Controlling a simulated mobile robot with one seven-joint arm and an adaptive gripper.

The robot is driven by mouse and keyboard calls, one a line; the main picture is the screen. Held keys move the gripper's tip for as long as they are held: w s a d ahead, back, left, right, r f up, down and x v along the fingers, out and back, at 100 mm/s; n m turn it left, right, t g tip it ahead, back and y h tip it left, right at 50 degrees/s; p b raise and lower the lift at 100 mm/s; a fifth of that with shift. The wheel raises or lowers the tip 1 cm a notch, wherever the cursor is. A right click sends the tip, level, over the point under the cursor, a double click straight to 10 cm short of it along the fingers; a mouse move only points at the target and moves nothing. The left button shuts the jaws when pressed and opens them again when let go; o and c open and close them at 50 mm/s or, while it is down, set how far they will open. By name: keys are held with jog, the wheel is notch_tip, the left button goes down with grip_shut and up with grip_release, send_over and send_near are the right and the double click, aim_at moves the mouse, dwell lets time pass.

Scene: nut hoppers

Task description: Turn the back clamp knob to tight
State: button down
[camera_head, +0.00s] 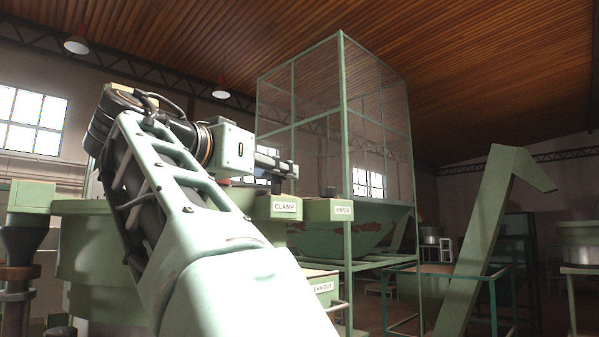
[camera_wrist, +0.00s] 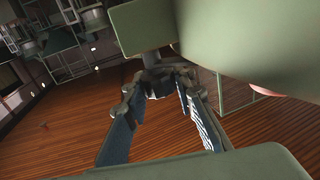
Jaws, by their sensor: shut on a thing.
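My gripper (camera_head: 284,168) is above the green box with the CLAMP label (camera_head: 285,207) in the head view. In the wrist view my gripper (camera_wrist: 163,78) has its two fingers closing in towards a small dark knob (camera_wrist: 152,59) by a green box (camera_wrist: 139,27). The gripper is shut on this knob, which I take for the back clamp knob. The fingers hide most of it, and its turn position cannot be read. In the head view the knob cannot be made out clearly.
A second green labelled box (camera_head: 328,210) stands just right of the CLAMP box, with a small dark part on top. A tall mesh cage (camera_head: 345,120) rises behind, over a worn green hopper (camera_head: 345,240). A slanted conveyor (camera_head: 478,240) stands at the right.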

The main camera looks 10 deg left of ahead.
jog(key=c, duration=1.6)
grip_release()
jog(key=shift+s+a, duration=0.1)
jog(key=shift+s, duration=0.05)
jog(key=v, duration=1.1)
jog(key=shift+s+a, duration=0.15)
jog(key=shift+s, duration=0.2)
jog(key=shift+w, duration=0.1)
